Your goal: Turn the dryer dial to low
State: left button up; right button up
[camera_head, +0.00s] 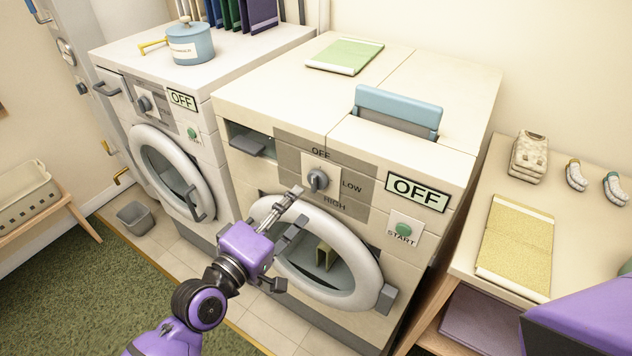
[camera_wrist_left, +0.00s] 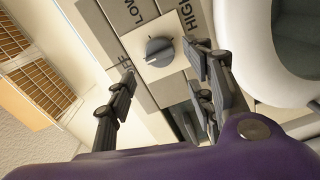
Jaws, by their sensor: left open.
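The dryer (camera_head: 250,105) is the cream machine in the middle of the head view. Its grey dial (camera_head: 317,180) sits on a white plate among the labels OFF, LOW and HIGH. In the left wrist view the dial (camera_wrist_left: 160,51) has a pale mark that seems to face the OFF label. The dryer's display (camera_head: 416,192) reads OFF. My left gripper (camera_head: 297,207) is open and empty, in front of the panel and just below the dial. In the left wrist view the dial appears between its spread fingers (camera_wrist_left: 160,68), apart from them. My right gripper is out of view.
The dryer's round door (camera_head: 368,270) lies just below the dial, and a green START button (camera_head: 404,229) is to its right. A second machine (camera_head: 115,50) with a blue pot (camera_head: 190,46) stands left. A side table (camera_head: 450,262) with a yellow towel (camera_head: 516,245) stands right.

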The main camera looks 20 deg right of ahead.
aim_at(312, 183)
pick_arm(q)
jog(key=w+d+n, duration=0.1)
jog(key=d, duration=0.1)
jog(key=w+d, duration=0.2)
jog(key=w+d+n, duration=0.1)
jog(key=d, duration=0.1)
jog(key=shift+w+d+r+n+p, duration=0.1)
jog(key=shift+w+r+n+p, duration=0.05)
jog(key=shift+w+n+p, duration=0.2)
jog(key=shift+r, duration=0.1)
jog(key=c, duration=1)
